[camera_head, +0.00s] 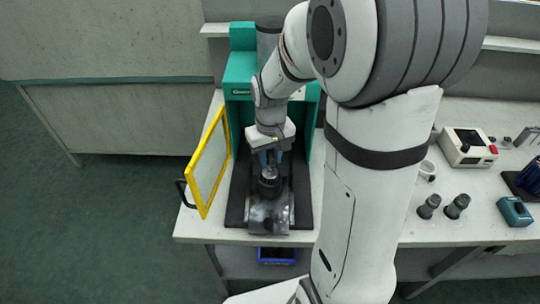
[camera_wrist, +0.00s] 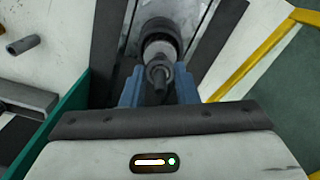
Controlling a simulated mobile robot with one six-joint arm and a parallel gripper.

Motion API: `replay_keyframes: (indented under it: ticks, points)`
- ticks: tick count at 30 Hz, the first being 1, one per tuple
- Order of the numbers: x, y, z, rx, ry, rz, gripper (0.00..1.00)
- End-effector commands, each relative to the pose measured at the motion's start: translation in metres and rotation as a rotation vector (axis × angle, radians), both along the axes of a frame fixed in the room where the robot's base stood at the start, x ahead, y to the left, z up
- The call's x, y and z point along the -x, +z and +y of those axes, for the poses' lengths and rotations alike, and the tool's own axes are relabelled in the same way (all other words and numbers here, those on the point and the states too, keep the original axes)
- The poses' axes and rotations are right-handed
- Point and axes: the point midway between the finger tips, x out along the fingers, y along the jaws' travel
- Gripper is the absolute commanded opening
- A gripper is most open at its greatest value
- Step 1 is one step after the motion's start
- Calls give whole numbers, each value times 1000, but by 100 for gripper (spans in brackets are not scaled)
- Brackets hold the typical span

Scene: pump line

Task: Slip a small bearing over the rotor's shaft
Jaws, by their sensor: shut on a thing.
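My gripper (camera_head: 270,158) points down inside the green press, just above the dark rotor (camera_head: 269,183). In the wrist view, the blue fingers of my gripper (camera_wrist: 158,82) are closed on either side of a small grey ring, which looks like the bearing (camera_wrist: 157,72). A thin shaft end (camera_wrist: 160,90) shows at the ring's middle, so the ring appears to be around the shaft. The rotor's wider dark body (camera_wrist: 158,34) shows beyond it. How far down the shaft the ring sits cannot be told. The rotor stands upright on a grey metal base (camera_head: 268,215).
The green press (camera_head: 238,75) encloses the work from behind. Its yellow-framed door (camera_head: 208,165) stands open at left. On the bench at right are two dark grey cylindrical parts (camera_head: 442,206), a white device (camera_head: 466,147) and a teal box (camera_head: 515,211). A blue bin (camera_head: 277,256) sits below.

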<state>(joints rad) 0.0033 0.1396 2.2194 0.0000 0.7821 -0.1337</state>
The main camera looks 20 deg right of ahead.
Motion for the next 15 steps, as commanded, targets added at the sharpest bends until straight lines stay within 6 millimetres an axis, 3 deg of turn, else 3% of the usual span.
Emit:
replay_keyframes:
  ticks: [5,6,15]
  points:
    - [0,-2,0,0,0,0,14]
    - [0,-2,0,0,0,0,29]
    - [0,-2,0,0,0,0,52]
